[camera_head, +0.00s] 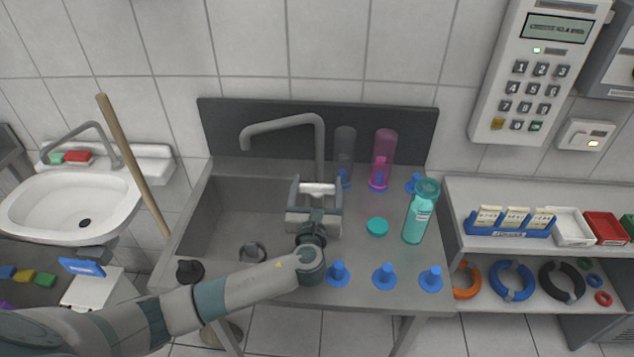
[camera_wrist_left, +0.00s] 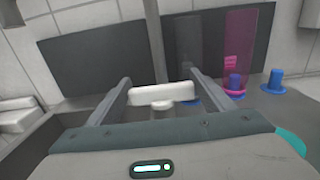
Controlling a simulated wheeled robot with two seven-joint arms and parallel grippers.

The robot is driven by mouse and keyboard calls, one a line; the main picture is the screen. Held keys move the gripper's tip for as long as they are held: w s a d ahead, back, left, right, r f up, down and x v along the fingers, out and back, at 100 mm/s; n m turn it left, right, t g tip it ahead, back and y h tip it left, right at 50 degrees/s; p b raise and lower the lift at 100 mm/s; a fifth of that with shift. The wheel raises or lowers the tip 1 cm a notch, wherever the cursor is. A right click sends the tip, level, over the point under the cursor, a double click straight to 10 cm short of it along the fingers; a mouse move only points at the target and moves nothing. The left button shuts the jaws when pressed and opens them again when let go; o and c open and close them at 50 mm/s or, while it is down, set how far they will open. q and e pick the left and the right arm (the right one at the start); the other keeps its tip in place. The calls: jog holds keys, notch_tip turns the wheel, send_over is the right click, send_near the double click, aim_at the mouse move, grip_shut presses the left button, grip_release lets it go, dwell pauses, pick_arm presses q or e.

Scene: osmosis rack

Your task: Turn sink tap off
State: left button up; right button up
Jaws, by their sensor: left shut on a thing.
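The grey sink tap (camera_head: 320,140) rises behind the metal sink, and its spout bends to the left over the basin. Its white handle (camera_head: 320,189) sits at the foot of the tap and also shows in the left wrist view (camera_wrist_left: 162,94). My left gripper (camera_head: 317,183) reaches over the counter with its two fingers on either side of the handle, shut on it. In the left wrist view the fingers (camera_wrist_left: 160,85) flank the ends of the handle. I see no water stream from the spout. My right gripper is not in view.
A clear grey tube (camera_head: 345,153) and a pink tube (camera_head: 383,158) stand behind on blue holders. Several blue pegs (camera_head: 384,277) line the front edge. A wooden stick (camera_head: 133,163) leans at left.

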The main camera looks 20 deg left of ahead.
pick_arm(q)
jog(key=shift+a, duration=0.1)
jog(key=o, duration=1)
jog(key=shift+o, duration=0.2)
jog(key=shift+s+d+f, duration=0.1)
jog(key=shift+s+d, duration=0.15)
jog(key=shift+s, duration=0.25)
jog(key=b+v, duration=0.4)
jog(key=v, duration=1.2)
jog(key=shift+s, duration=0.2)
